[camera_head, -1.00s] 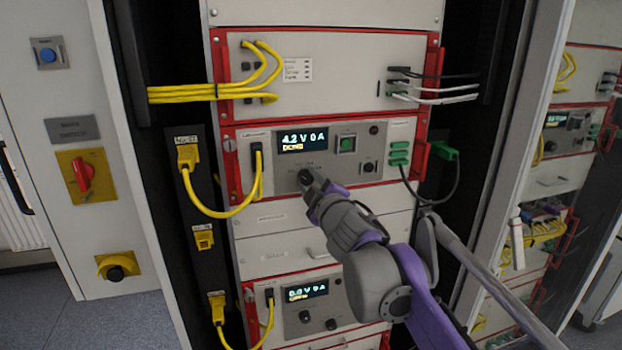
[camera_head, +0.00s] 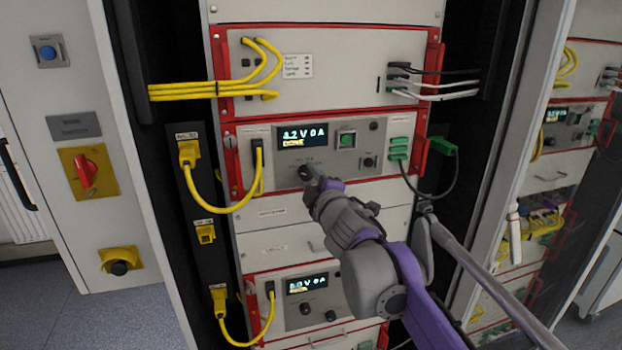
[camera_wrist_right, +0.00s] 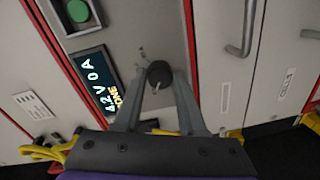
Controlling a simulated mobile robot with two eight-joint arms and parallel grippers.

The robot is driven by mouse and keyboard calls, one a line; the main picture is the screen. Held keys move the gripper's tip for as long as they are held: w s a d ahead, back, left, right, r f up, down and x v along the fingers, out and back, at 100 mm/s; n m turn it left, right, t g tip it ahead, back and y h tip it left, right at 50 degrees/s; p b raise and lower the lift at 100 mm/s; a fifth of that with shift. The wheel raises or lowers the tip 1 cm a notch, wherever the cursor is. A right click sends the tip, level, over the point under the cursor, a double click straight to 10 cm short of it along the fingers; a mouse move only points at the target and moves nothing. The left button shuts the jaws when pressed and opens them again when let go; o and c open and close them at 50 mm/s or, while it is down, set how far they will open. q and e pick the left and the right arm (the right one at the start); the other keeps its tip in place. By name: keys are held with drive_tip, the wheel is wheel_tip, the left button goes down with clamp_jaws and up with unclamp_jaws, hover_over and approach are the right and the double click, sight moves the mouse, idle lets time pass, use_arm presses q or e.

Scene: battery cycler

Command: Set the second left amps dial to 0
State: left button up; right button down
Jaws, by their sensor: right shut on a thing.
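The upper cycler unit (camera_head: 262,185) has a lit display (camera_head: 303,135) that appears to read 4.2 V 0 A, with a smaller yellow line below. A black round dial (camera_head: 304,172) sits under the display. My right gripper (camera_head: 311,173) is at this dial and partly covers it. In the right wrist view, the gripper's two fingers close on both sides of the dial (camera_wrist_right: 159,73), which has a light pointer mark. The dial's scale is too small to read. A second black knob (camera_head: 368,162) is to the right. My left gripper is not in view.
A green button (camera_head: 347,140) is above and right of the dial. A yellow cable (camera_head: 222,210) loops at the left. Green plugs (camera_head: 398,148) and a black cable (camera_head: 458,185) are at the right. A lower unit (camera_head: 290,318) has its own display and two knobs.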

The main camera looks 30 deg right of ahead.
drive_tip(key=shift+c, duration=2.4)
unclamp_jaws()
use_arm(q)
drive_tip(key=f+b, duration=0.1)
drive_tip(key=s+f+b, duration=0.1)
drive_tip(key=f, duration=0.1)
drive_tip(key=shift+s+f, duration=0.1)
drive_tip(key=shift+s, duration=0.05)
use_arm(e)
drive_tip(key=v, duration=1.1)
drive_tip(key=shift+w, duration=0.1)
